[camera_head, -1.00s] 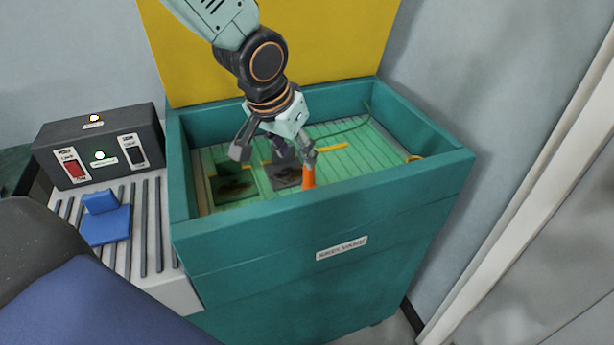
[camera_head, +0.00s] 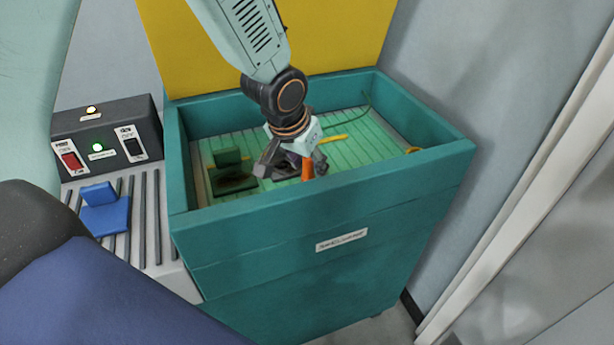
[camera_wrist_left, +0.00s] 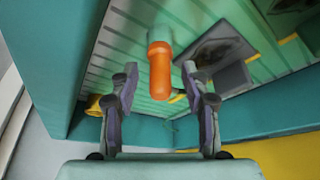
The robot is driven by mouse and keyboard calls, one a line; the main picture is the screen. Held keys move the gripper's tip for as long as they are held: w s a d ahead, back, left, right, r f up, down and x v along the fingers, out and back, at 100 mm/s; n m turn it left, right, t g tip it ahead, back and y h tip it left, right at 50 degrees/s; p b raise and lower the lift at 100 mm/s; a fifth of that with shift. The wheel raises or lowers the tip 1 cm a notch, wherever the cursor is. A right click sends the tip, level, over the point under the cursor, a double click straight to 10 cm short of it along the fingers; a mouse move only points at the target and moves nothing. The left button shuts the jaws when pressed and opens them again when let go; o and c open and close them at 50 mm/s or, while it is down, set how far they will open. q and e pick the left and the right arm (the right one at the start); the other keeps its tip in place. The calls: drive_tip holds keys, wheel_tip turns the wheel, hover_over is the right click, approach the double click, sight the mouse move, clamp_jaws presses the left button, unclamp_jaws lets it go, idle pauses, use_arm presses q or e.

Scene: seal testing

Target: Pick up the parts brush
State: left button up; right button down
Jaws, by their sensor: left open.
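The parts brush (camera_head: 308,170) shows as an orange handle inside the teal basin (camera_head: 330,215). In the left wrist view the rounded orange handle (camera_wrist_left: 160,70) leads into a pale green part. My left gripper (camera_head: 292,170) is open and reaches down into the basin at the handle. In the left wrist view its fingertips (camera_wrist_left: 160,84) stand on both sides of the handle's end, with gaps visible. The brush's far end is hidden. My right gripper is out of view.
The basin's raised walls surround the gripper. A switch box (camera_head: 107,138) and a blue bracket (camera_head: 105,212) are outside, to the left. A yellow panel (camera_head: 350,40) rises behind.

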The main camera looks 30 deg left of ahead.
use_arm(q)
drive_tip(key=shift+w+f, duration=0.1)
drive_tip(key=shift+w, duration=0.25)
drive_tip(key=shift+c, duration=0.5)
drive_tip(key=shift+s, duration=0.25)
drive_tip(key=c, duration=0.5)
drive_tip(key=shift+w, duration=0.1)
clamp_jaws()
